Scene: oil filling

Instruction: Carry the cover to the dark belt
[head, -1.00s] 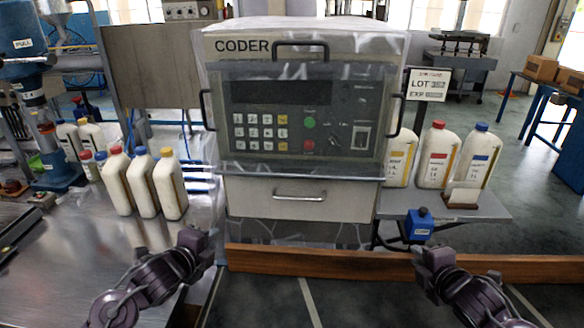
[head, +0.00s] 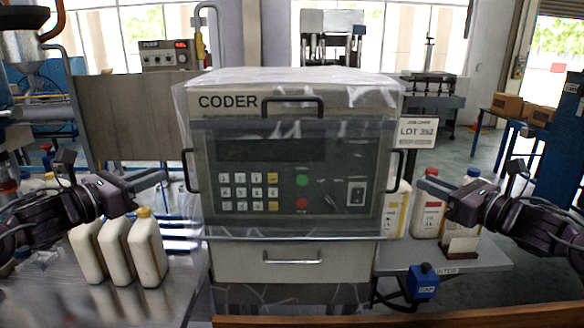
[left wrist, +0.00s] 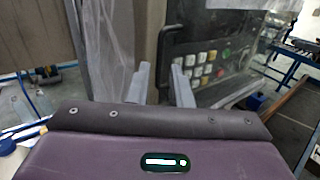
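The cover (head: 345,135) is a see-through panel on the front of the coder, with black handles at its top, left and right edges. It also shows in the left wrist view (left wrist: 232,72). My left gripper (head: 150,182) is raised left of the cover's left handle, apart from it. In the left wrist view, its two fingers (left wrist: 162,85) are spread and empty. My right gripper (head: 458,200) is raised right of the cover's right handle, apart from it; its finger gap is unclear. A dark surface, perhaps the dark belt (left wrist: 288,130), shows in the left wrist view.
White bottles stand on the metal table (head: 60,290) at left and on the grey shelf (head: 475,260) at right. A blue box (head: 422,282) sits by the shelf's front. A lot sign (head: 417,131) stands beside the coder. A wooden rail (head: 400,318) crosses the bottom.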

